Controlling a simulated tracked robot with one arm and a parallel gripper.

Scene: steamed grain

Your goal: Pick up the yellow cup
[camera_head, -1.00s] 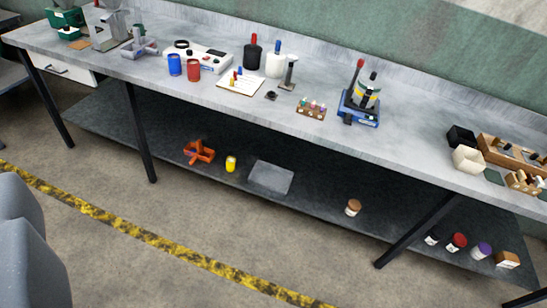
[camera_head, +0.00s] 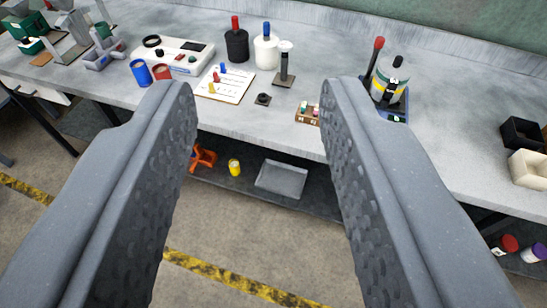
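The yellow cup (camera_head: 235,167) is a small yellow cylinder standing on the dark lower shelf under the workbench, near the shelf's front edge. An orange object (camera_head: 204,158) is just left of it and a grey tray (camera_head: 281,179) is to its right. My gripper (camera_head: 255,95) is open, with its two wide grey fingers far apart and nothing between them. In the picture the cup shows in the gap between the fingers, well beyond them. The left finger covers part of the orange object.
The workbench top (camera_head: 320,65) overhangs the shelf. It carries a blue cup (camera_head: 141,72), a red cup (camera_head: 162,73), a white device (camera_head: 180,53), bottles and a stand. Table legs flank the shelf. Open floor with a yellow-black stripe (camera_head: 235,283) lies in front.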

